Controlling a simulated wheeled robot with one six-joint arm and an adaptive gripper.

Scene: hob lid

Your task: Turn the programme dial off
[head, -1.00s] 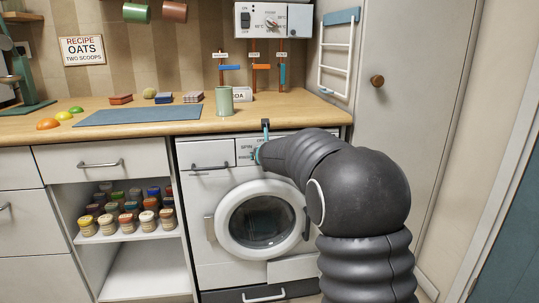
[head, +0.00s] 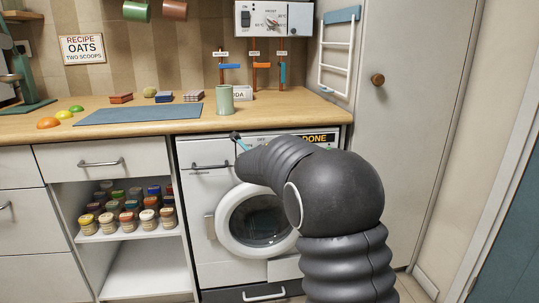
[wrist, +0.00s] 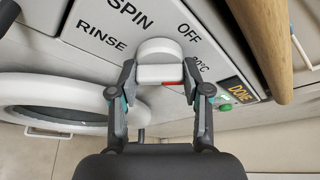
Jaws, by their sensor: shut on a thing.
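The programme dial (wrist: 160,52) is a white knob on the washing machine's white panel. In the wrist view it sits between the two fingertips of my gripper (wrist: 160,77), which is shut on it. A red mark (wrist: 177,84) shows at the right end of its grip, towards a partly covered "°C" label. "OFF" (wrist: 188,33) is up and right of the dial; "SPIN" and "RINSE" are to the left. I cannot tell exactly which label the mark faces. In the head view my gripper (head: 239,141) is at the machine's panel, and my arm hides the dial.
A "DONE" display (head: 317,138) and a green button (wrist: 225,107) are on the panel. The round door (head: 226,225) is below.

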